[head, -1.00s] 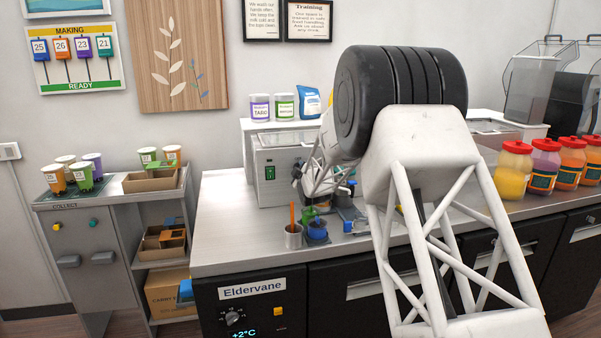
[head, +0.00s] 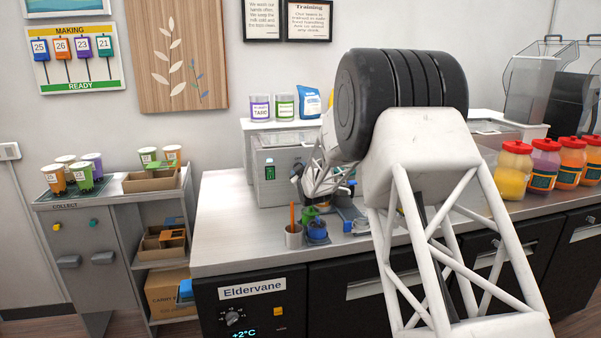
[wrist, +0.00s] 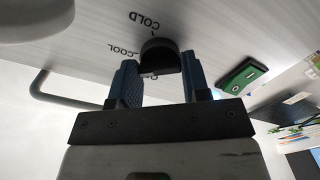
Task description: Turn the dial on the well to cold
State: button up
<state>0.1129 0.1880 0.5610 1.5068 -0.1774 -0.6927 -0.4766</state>
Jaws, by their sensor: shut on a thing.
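In the wrist view a dark round dial (wrist: 158,50) sits on a pale panel marked COLD (wrist: 145,21) and COOL (wrist: 127,51). The blue fingers of my gripper (wrist: 158,68) stand on either side of the dial and are shut on it. COLD lies just beyond the dial and COOL beside it; I cannot make out where its pointer sits. In the head view the grey metal well (head: 285,150) stands on the counter. My wrist is at its front right, and the dial and fingertips are hidden or too small there.
A green switch (wrist: 241,74) is on the panel beside the dial. A cup with an orange stick (head: 293,236) and a blue-topped item (head: 317,231) stand below my wrist. Sauce jars (head: 541,160) line the right. The counter's left part is clear. Another dial (head: 233,317) is on the black cabinet.

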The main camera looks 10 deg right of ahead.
aim_at(298, 159)
jog(key=o, duration=0.9)
jog(key=shift+o, duration=0.2)
jog(key=shift+r, duration=0.1)
jog(key=shift+r, duration=1.55)
jog(key=shift+s+r, duration=0.15)
jog(key=shift+s, duration=0.1)
jog(key=s+a+r, duration=0.1)
jog(key=s, duration=1.4)
jog(key=shift+s+a+r, duration=0.2)
jog(key=shift+s+a, duration=0.05)
jog(key=shift+c, duration=0.4)
